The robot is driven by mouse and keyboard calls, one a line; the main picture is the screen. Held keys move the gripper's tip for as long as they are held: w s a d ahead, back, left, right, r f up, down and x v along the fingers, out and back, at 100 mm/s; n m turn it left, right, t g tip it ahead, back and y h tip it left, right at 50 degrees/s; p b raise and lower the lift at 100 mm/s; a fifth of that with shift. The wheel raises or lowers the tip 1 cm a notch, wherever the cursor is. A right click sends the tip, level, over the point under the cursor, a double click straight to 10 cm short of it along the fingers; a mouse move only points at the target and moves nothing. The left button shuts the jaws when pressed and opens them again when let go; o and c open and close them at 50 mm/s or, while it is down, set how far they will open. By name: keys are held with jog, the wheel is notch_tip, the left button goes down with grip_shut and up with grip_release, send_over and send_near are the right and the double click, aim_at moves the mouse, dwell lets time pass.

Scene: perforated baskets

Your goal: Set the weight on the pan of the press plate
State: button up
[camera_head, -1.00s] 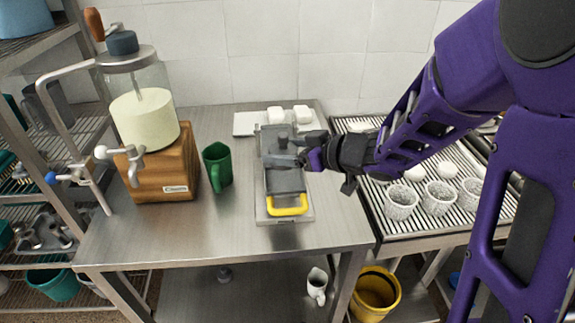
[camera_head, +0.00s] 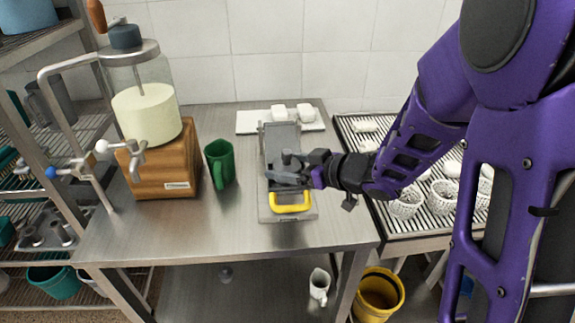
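The press plate (camera_head: 265,208) is a long grey metal device on the steel table, with a yellow handle (camera_head: 291,202) at its near end. Its grey upper surface (camera_head: 283,137) shows bare at the far end. The weight (camera_head: 287,156) is a dark grey piece with a small knob, over the near half of the press plate, behind the yellow handle. My gripper (camera_head: 290,167) reaches in from the right and appears closed on the weight. The fingers hide much of the weight and the pan beneath. I cannot tell whether the weight touches the pan.
A green mug (camera_head: 219,163) and a wooden-based dispenser (camera_head: 170,165) stand to the left. A white board (camera_head: 252,122) with white blocks (camera_head: 279,112) lies behind. A slatted rack (camera_head: 385,215) with perforated baskets (camera_head: 441,197) is at the right. The table front is clear.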

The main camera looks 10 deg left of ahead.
jog(key=shift+o, duration=0.8)
jog(key=shift+d+r, duration=0.2)
jog(key=shift+r, duration=0.15)
jog(key=p+v, duration=0.2)
jog(key=v, duration=0.9)
jog(key=shift+s+d, duration=0.2)
jog(key=shift+s, duration=0.05)
